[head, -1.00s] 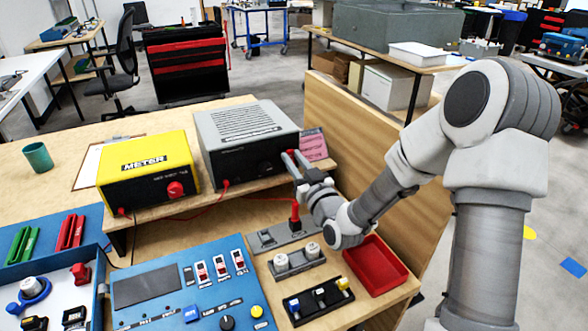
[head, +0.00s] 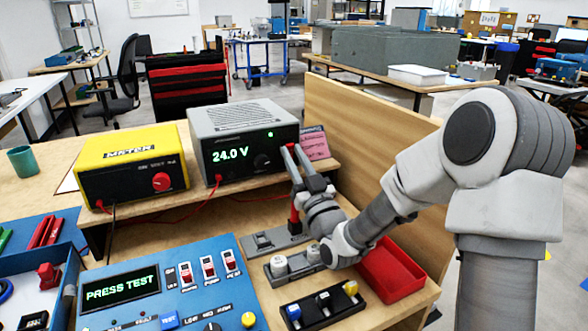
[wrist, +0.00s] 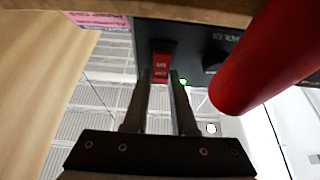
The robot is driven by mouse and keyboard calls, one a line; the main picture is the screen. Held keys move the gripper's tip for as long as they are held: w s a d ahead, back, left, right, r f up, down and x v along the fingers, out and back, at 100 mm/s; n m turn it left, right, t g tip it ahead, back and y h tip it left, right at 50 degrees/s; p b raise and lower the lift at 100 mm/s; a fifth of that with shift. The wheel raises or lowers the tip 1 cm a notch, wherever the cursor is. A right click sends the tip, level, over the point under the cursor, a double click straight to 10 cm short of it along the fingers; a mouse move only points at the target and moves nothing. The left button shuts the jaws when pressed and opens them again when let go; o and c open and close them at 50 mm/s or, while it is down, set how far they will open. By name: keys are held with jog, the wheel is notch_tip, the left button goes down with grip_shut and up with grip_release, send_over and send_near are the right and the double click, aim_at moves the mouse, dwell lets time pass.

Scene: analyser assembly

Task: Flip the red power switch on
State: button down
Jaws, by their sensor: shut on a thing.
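The red power switch (wrist: 160,67) is on the dark front panel of the grey power supply (head: 242,122). In the wrist view it sits between my two fingertips. My gripper (wrist: 161,76) is shut on it; in the head view my gripper (head: 297,150) reaches the right end of the supply's front and largely hides the switch. The supply's display (head: 230,155) is lit and reads 24.0 V. A green light (wrist: 183,82) glows beside the switch in the wrist view.
A red upright handle (head: 295,215) stands close below my gripper, and a red cylinder (wrist: 265,60) looms at right in the wrist view. The yellow meter (head: 130,150) is left of the supply. The blue panel's screen (head: 121,289) reads PRESS TEST. A wooden wall (head: 365,140) stands at right.

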dwell(0.3)
jog(key=c, duration=0.7)
grip_release()
notch_tip(320, 180, up, 5)
jog(key=shift+p, duration=1.1)
jog(key=s+d+r+p, duration=0.1)
jog(key=d+r, duration=0.1)
jog(key=d, duration=0.1)
jog(key=s+d+r+p, duration=0.1)
jog(key=d+r, duration=0.1)
jog(key=d, duration=0.2)
jog(key=s+d+r+p, duration=0.1)
jog(key=s+d+r, duration=0.1)
jog(key=d, duration=0.2)
